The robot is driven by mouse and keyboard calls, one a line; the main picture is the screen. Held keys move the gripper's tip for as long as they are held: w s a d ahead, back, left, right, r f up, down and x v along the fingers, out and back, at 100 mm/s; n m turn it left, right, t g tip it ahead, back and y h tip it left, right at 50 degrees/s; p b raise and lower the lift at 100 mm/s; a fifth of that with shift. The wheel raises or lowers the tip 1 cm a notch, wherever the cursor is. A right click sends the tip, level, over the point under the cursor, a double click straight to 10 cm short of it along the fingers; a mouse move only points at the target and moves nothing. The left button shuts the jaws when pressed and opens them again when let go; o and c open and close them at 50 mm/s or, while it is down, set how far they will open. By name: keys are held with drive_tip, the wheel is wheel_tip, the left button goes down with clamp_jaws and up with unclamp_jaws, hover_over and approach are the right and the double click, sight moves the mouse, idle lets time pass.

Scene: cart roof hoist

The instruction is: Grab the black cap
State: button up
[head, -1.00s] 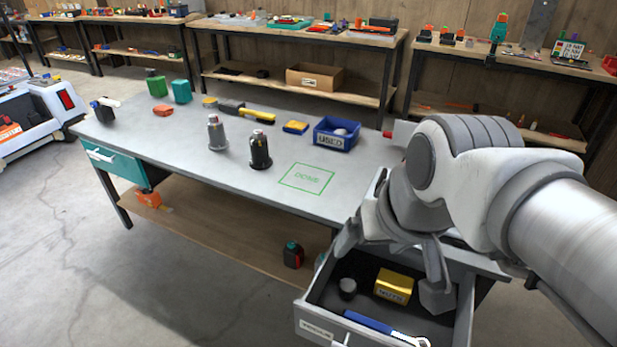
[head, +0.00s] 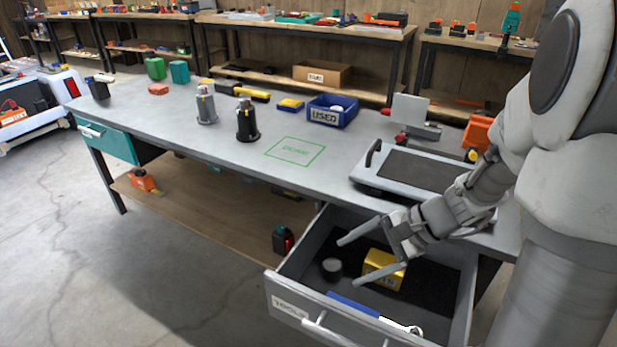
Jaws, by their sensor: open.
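The black cap (head: 331,268) is a short dark cylinder on the black floor of the open drawer (head: 298,299), toward its left side. My gripper (head: 349,262) is open and empty, its two grey fingers spread and pointing left. The fingertips are close to the cap in the head view, one above it and one to its lower right. They appear to be above the drawer floor; the exact height over the cap is hard to tell. The cap shows between the fingers, not gripped.
A yellow box (head: 384,269) sits right of the cap, partly behind a finger. A blue-handled wrench (head: 354,305) lies along the drawer's front. The bench top (head: 232,165) holds a silver bottle (head: 206,104), a black bottle (head: 247,120) and a blue USED bin (head: 332,111).

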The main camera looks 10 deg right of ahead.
drive_tip(key=w+d+f+m+t+y, duration=0.2)
drive_tip(key=w+d+f+m+t, duration=0.15)
drive_tip(key=d+f+m, duration=0.4)
drive_tip(key=m+t+h, duration=0.2)
drive_tip(key=m+t, duration=0.1)
drive_tip(key=m, duration=0.3)
approach(340, 270)
drive_tip(key=b+x, duration=0.4)
drive_tip(key=x, duration=0.7)
drive_tip(key=shift+w+a+f, duration=0.1)
drive_tip(key=shift+w+f, duration=0.05)
clamp_jaws()
